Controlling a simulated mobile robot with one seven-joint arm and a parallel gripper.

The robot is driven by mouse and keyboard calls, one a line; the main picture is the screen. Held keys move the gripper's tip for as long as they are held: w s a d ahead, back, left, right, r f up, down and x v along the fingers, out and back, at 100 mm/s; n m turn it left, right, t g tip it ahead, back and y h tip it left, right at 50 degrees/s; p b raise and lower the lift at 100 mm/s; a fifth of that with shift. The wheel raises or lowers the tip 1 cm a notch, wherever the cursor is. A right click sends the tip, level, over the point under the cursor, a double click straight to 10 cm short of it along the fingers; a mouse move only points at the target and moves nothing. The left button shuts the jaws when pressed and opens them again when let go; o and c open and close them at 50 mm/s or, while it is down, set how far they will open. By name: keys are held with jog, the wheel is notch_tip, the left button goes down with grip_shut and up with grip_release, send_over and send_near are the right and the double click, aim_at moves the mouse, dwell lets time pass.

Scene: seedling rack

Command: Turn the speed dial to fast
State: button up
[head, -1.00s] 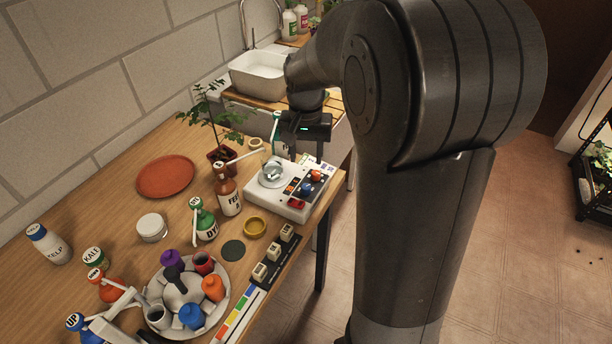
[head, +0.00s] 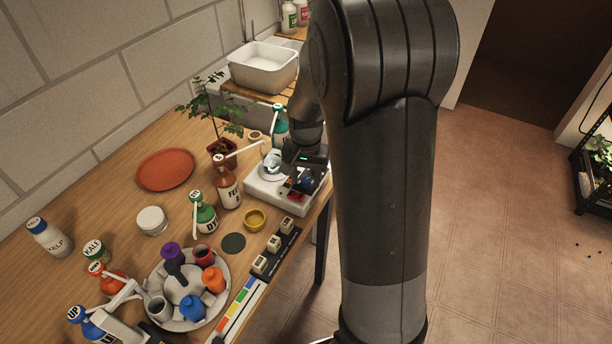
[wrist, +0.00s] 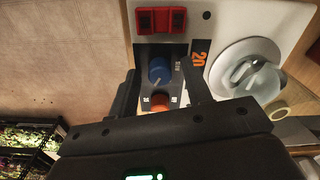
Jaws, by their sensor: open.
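The white device (head: 262,190) stands at the table's right edge. In the wrist view its dark panel carries a blue dial (wrist: 160,70) and an orange dial (wrist: 160,103); I cannot read which is the speed dial. The blue dial's pale pointer mark points down-left. My gripper (wrist: 160,72) is open, with one finger on each side of the blue dial; I cannot tell whether they touch it. The orange dial is partly hidden by my gripper's body. In the head view my gripper (head: 303,168) is low over the device's panel and hides part of it.
A red switch (wrist: 161,20) and a round plate with a glass vessel (wrist: 249,78) flank the dials. The fertilizer bottle (head: 228,187), potted plant (head: 223,153) and a green-capped bottle (head: 280,128) stand close by. Floor lies open to the right.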

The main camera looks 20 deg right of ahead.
aim_at(306, 179)
jog(key=shift+c, duration=0.5)
grip_shut()
jog(key=shift+n, duration=0.7)
jog(key=shift+o, duration=0.5)
grip_release()
notch_tip(306, 179, up, 11)
